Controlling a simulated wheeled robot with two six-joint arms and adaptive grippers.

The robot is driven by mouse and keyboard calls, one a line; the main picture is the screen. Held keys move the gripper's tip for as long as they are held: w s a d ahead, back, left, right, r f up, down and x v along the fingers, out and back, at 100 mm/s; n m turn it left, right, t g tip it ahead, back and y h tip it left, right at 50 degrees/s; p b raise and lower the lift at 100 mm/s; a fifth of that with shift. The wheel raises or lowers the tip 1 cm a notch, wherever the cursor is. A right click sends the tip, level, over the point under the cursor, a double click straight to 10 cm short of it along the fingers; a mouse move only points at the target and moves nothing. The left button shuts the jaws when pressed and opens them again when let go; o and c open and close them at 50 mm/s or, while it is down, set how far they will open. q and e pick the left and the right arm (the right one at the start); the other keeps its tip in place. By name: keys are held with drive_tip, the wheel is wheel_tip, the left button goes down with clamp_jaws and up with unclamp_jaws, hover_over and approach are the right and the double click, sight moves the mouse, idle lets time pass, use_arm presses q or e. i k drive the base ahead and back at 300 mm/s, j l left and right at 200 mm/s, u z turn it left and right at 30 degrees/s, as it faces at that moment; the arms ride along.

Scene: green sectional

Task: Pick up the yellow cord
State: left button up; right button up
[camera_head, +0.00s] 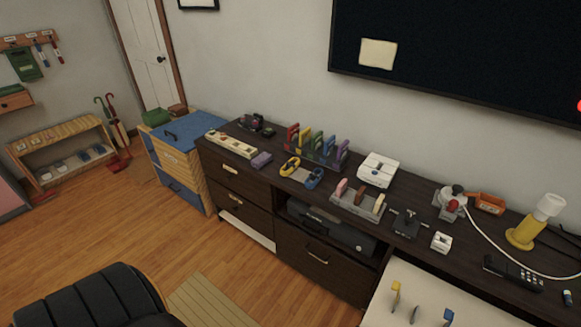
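A small yellow looped thing (290,166), which looks like a coiled yellow cord, lies on the dark wooden cabinet top (267,168), near its front edge. A similar blue coil (313,178) lies just to its right. Behind them stands a rack with several upright coloured loops (317,147), a yellow one among them. Neither of my grippers shows in the head view.
A white power strip (231,144) and a purple item (261,160) lie left of the yellow coil. A white box (378,169) and a block holder (358,201) stand to its right. A black padded chair (90,300) stands at front left. Wooden floor lies before the cabinet.

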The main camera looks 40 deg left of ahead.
sight(292, 167)
drive_tip(key=l+z, duration=0.1)
drive_tip(key=z, duration=0.9)
drive_tip(key=k+j, duration=0.1)
drive_tip(key=j, duration=0.45)
drive_tip(key=k+j, duration=0.1)
drive_tip(key=j, duration=0.45)
drive_tip(key=k+j, duration=0.1)
drive_tip(key=j, duration=1)
drive_tip(key=k+j+z, duration=0.1)
drive_tip(key=j, duration=0.45)
drive_tip(key=k+j, duration=0.15)
drive_tip(key=j, duration=0.4)
